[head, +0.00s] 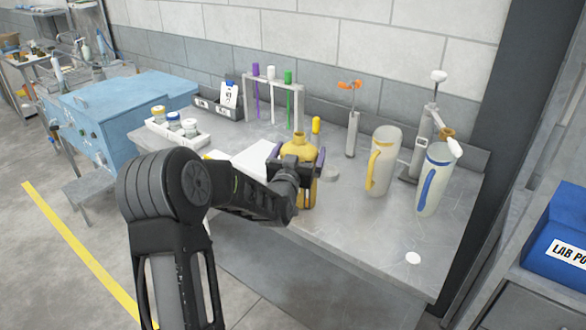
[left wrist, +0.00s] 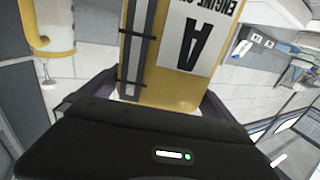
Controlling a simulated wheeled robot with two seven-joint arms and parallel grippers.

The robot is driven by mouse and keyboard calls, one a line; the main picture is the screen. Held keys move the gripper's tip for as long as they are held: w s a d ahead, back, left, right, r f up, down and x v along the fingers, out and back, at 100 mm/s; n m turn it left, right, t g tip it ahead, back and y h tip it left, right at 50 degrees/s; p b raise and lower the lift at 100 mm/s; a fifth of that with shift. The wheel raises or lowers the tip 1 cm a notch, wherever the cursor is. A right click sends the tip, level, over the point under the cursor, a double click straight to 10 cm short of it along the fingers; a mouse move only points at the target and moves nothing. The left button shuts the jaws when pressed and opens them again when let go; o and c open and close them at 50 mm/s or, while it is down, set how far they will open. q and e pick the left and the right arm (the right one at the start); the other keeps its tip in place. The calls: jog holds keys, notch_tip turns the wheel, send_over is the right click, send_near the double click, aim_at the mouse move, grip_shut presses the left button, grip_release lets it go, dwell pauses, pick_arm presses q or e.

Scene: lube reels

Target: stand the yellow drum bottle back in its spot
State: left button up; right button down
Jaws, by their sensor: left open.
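The yellow drum bottle (head: 301,145) stands upright on the grey metal bench, behind my left gripper in the head view. Its label, with a large "A" and "ENGINE", fills the middle of the left wrist view (left wrist: 160,85). My left gripper (head: 295,160) is open, with one purple-edged finger on each side of the bottle. I cannot tell whether the fingers touch it. The gripper hides part of the bottle's body and the bench under it. My right gripper is in neither view.
A jug with a yellow handle (head: 384,160) and one with a blue handle (head: 434,180) stand to the right. A grey round disc (head: 330,174) lies just beside the bottle. A tube rack (head: 299,110) and a jar tray (head: 180,137) are further back. The front right bench is mostly clear.

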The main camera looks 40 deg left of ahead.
pick_arm(q)
jog(key=b+v, duration=0.2)
jog(key=v, duration=0.8)
jog(key=shift+s, duration=0.15)
